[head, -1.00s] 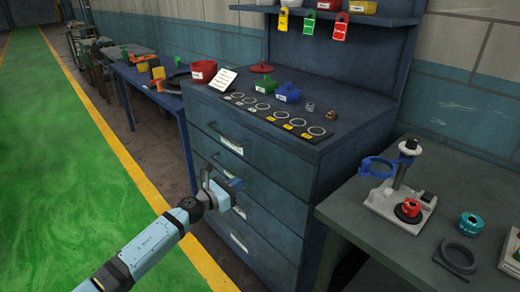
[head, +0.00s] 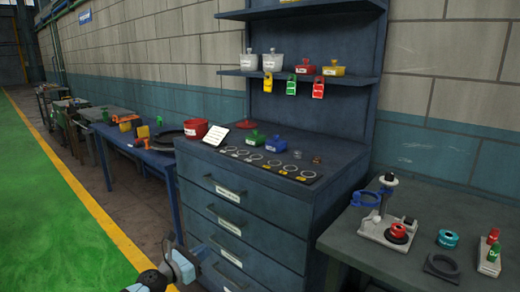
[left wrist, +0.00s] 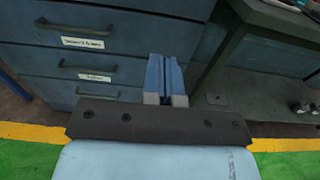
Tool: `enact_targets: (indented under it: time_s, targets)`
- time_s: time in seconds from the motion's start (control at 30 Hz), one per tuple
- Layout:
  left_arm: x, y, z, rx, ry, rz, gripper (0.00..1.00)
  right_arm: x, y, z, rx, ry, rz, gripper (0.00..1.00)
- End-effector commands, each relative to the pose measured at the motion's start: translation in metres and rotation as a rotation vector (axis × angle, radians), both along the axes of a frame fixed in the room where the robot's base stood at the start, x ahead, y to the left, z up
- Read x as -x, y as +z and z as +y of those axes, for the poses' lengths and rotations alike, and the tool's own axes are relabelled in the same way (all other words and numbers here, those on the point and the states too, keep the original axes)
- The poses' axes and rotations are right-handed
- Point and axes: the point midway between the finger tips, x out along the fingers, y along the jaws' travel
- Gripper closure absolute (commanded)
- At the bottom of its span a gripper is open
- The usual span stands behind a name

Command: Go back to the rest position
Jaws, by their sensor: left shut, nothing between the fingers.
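My left gripper (head: 182,262) is low in the head view, in front of the lower drawers of the blue cabinet (head: 245,212). Its blue fingers are closed together with nothing between them, as the left wrist view (left wrist: 166,80) shows. In the wrist view the closed drawers stand beyond the fingers, and I cannot tell whether the fingers touch the cabinet. My right gripper is in neither view.
A blue table (head: 128,140) stands at left. The green floor (head: 45,220) is clear.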

Motion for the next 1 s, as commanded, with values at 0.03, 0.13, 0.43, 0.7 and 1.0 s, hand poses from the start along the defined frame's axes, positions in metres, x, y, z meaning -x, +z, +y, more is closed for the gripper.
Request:
enact_targets:
  time_s: [0.03,0.13,0.43,0.7,1.0]
  targets:
    - [-0.004,-0.003,0.031,-0.040,0.026,-0.001,1.00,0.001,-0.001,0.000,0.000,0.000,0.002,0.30]
    - [-0.005,-0.007,0.069,-0.097,0.054,-0.001,1.00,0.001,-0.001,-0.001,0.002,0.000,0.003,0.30]
    - [0.025,-0.030,0.127,0.014,0.137,0.120,1.00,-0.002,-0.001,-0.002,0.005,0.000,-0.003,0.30]
    - [0.101,-0.070,0.124,0.550,0.259,0.447,1.00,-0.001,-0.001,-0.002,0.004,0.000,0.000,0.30]
    - [0.240,-0.127,0.132,1.411,0.544,0.999,1.00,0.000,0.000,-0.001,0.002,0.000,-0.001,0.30]
